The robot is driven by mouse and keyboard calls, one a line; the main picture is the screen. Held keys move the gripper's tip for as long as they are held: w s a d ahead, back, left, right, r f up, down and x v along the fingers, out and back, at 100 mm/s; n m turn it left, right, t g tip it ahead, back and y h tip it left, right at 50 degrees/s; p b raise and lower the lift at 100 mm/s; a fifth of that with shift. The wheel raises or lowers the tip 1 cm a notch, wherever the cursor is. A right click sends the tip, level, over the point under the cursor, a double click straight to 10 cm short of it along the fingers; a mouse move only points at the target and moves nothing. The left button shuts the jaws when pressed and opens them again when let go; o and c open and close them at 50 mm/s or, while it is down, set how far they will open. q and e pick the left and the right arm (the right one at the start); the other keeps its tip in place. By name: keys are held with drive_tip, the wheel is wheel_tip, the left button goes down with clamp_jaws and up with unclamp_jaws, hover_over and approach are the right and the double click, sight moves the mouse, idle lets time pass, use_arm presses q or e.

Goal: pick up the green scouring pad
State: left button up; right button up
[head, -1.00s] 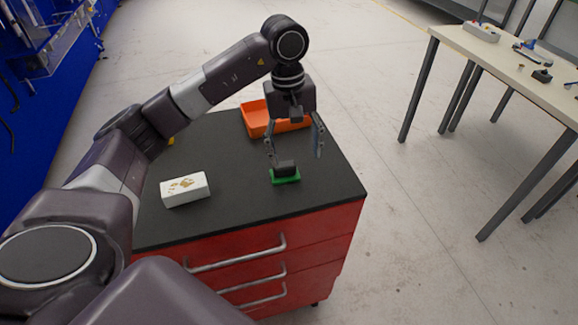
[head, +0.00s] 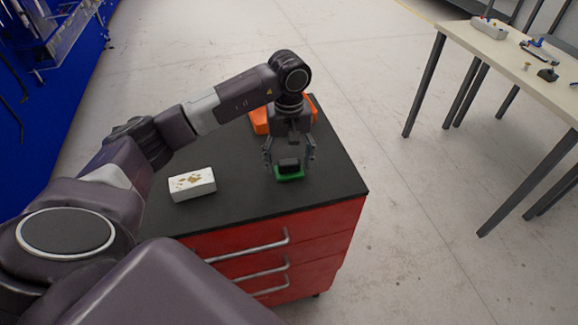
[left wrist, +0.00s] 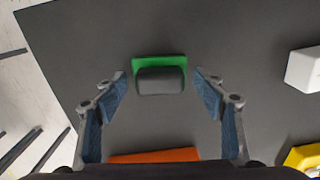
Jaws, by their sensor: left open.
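The green scouring pad (head: 290,178) lies flat on the black top of the red drawer cabinet, with a dark block-like handle (head: 289,165) on it. In the left wrist view the green pad (left wrist: 150,62) sits ahead of the fingers, partly covered by the dark block (left wrist: 160,81). My left gripper (head: 290,158) points down over the pad, its two fingers spread on either side of it. In the left wrist view my left gripper (left wrist: 162,95) is open, with nothing between its pads. My right gripper is not in view.
An orange bin (head: 260,122) stands behind the gripper on the cabinet top (head: 235,195). A white box (head: 192,185) lies to the left of the pad. A yellow object (left wrist: 303,158) shows in the wrist view. A table (head: 500,55) stands apart at right.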

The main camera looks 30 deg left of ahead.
use_arm(q)
drive_tip(key=c, duration=1.2)
drive_tip(key=shift+r, duration=0.1)
drive_tip(key=shift+c, duration=0.2)
wheel_tip(320, 180, up, 9)
drive_tip(key=shift+w+b, duration=0.1)
drive_tip(key=shift+b, duration=1.1)
wheel_tip(320, 180, up, 11)
drive_tip(key=p, duration=0.2)
hover_over(289, 161)
